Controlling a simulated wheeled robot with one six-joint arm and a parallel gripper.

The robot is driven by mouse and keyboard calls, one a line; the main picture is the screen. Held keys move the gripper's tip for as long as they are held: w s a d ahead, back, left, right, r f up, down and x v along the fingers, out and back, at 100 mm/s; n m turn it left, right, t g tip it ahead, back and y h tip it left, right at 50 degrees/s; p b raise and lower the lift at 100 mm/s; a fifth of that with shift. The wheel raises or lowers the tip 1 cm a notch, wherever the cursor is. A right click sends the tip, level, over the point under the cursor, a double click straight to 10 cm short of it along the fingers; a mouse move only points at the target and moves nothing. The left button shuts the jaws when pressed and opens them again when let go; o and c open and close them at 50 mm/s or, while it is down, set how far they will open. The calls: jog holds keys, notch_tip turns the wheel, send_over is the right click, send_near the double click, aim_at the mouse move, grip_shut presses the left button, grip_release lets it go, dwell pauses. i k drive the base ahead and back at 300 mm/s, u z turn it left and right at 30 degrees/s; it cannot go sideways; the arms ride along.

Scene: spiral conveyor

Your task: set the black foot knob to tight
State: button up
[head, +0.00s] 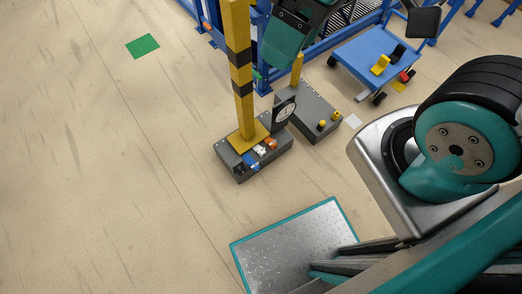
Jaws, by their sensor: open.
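A grey base box (256,168) stands on the floor at the foot of a yellow post with black bands (243,105). Small blue (251,161), white (260,150) and orange (271,143) parts sit along the base's top.
A second grey box (318,128) with yellow knobs stands behind right. A blue cart (366,46) on black wheels carries yellow and black pieces. Blue frames (340,22) line the back. A green floor patch (142,46) lies left. The floor on the left is clear.

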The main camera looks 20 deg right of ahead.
aim_at(243, 171)
jog(key=u, duration=1.15)
jog(key=k, duration=1)
jog(key=z, duration=1.2)
